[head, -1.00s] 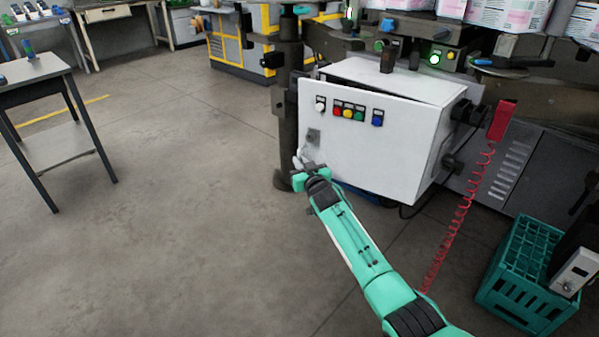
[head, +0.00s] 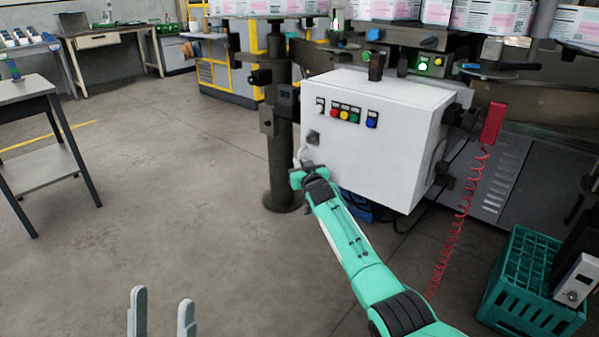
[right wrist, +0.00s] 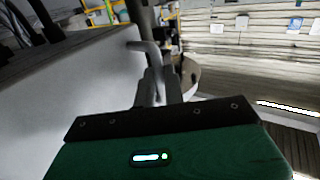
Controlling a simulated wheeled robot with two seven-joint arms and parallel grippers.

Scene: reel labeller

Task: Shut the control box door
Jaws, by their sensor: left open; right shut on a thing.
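The control box (head: 425,155) is a white cabinet on the machine. Its white door (head: 357,168) faces me, with a row of coloured buttons and a small lock below them. The door lies flush against the box in the head view, with no gap showing at its top edge. My right gripper (head: 307,167) is at the door's lower left edge, shut on the grey door handle (right wrist: 146,47). The right wrist view shows its fingers (right wrist: 158,88) close together at the handle. My left gripper (head: 162,298) is open and empty, low at the left over the floor.
A red coiled cord (head: 462,220) hangs right of the box. A green crate (head: 530,300) stands on the floor at the lower right. A dark post (head: 281,130) stands just left of the door. A small table (head: 35,130) is at far left; the floor between is clear.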

